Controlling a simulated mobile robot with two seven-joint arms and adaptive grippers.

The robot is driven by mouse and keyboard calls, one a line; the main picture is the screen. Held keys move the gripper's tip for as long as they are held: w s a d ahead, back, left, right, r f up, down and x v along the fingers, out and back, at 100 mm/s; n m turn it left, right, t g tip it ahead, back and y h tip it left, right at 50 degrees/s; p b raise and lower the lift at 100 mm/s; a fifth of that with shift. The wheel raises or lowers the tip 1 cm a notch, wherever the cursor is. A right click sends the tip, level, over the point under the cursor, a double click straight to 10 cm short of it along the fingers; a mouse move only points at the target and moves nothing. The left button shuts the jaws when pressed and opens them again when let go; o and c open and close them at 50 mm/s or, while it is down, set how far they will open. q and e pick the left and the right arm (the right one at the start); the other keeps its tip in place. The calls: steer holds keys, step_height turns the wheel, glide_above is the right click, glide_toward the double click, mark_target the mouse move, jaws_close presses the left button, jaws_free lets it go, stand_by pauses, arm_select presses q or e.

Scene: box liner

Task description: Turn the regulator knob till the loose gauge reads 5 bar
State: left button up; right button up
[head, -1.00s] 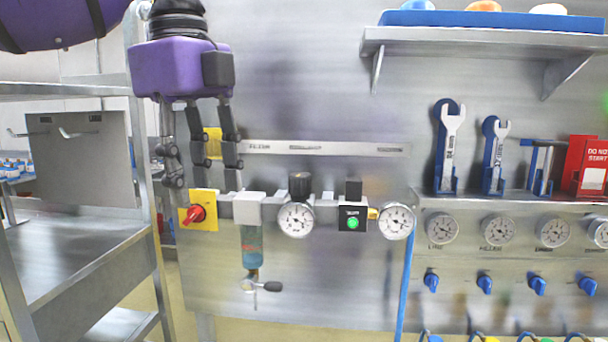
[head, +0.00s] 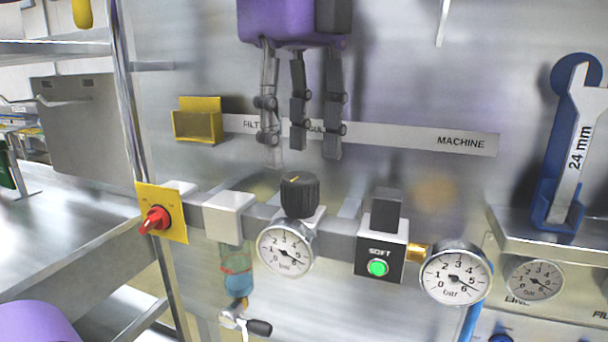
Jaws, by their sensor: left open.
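The black ribbed regulator knob (head: 299,196) with a yellow mark on top stands on the grey manifold, above a round white gauge (head: 286,250). A second gauge (head: 455,274) sits at the manifold's right end beside a brass fitting. Both needles point to the lower right. Their exact readings are too small to tell, and I cannot tell which gauge is loose. My left gripper (head: 300,150), purple with dark fingers, hangs above the knob. Its fingers are spread, point down and hold nothing. They show apart from the knob. My right gripper is not identifiable.
A yellow plate with a red switch (head: 155,219) and a clear filter bowl (head: 237,270) lie left of the knob. A black block with a green SOFT button (head: 378,268) is on its right. A label strip (head: 400,135) and a yellow holder (head: 197,125) are on the panel behind.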

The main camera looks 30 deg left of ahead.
mark_target(297, 177)
arm_select(q)
steer(key=f, duration=0.3)
steer(key=shift+s, duration=0.2)
steer(key=shift+w+f, duration=0.2)
steer(key=shift+f, duration=0.35)
steer(key=shift+w+f, duration=0.15)
steer(key=shift+f, duration=0.6)
steer(key=shift+s+f, duration=0.1)
steer(key=c, duration=1)
steer(key=shift+c, duration=0.2)
arm_select(e)
steer(key=shift+w+a+r, duration=0.1)
steer(key=shift+r, duration=0.1)
